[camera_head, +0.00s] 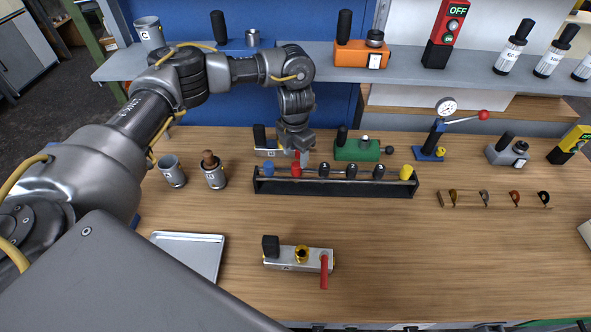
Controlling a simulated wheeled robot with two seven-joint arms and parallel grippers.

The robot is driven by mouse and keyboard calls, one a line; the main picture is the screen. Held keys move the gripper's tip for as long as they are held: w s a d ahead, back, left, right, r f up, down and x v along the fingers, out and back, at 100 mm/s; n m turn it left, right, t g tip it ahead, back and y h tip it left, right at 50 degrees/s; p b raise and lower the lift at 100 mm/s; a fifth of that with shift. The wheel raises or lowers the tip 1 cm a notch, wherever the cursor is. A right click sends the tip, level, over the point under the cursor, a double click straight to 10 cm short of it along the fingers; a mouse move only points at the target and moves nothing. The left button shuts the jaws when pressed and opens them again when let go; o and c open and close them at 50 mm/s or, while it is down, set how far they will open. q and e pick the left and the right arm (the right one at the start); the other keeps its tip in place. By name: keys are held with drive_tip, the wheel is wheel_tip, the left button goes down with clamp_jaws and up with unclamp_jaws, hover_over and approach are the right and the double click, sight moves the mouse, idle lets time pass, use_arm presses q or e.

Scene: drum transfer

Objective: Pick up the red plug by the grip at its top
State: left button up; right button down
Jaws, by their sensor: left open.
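The red plug (296,171) stands in the black rack (335,187), second from the left, beside a blue plug (268,169). My left arm comes in from the left and reaches down behind the rack. My left gripper (300,158) points down just above and behind the red plug, very close to its top. The fingers partly hide the plug's grip, so I cannot tell whether they touch it. The left gripper is open. My right gripper is not in the view.
Several dark plugs and a yellow plug (407,172) fill the rack's right part. A green block (357,150) stands behind it. A metal valve block (297,258) with a red handle lies in front. Two metal cups stand to the left, near a tray (190,239). The right front table is clear.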

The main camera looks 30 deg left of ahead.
sight(297, 165)
use_arm(q)
drive_tip(key=shift+s+d+f+p, duration=0.1)
drive_tip(key=shift+s+f+p, duration=0.1)
drive_tip(key=shift+f+p, duration=0.15)
drive_tip(key=f, duration=0.2)
drive_tip(key=f+p, duration=0.1)
drive_tip(key=shift+w+d+f+p, duration=0.2)
drive_tip(key=shift+f+p, duration=0.1)
drive_tip(key=shift+f, duration=0.1)
drive_tip(key=shift+a+f, duration=0.1)
drive_tip(key=shift+f, duration=0.2)
drive_tip(key=shift+s, duration=0.1)
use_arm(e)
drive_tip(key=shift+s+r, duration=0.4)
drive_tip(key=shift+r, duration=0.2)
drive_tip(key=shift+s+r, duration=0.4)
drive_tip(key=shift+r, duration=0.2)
use_arm(q)
drive_tip(key=shift+c, duration=0.2)
drive_tip(key=c, duration=1)
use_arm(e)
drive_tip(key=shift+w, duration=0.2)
use_arm(q)
drive_tip(key=shift+r, duration=0.15)
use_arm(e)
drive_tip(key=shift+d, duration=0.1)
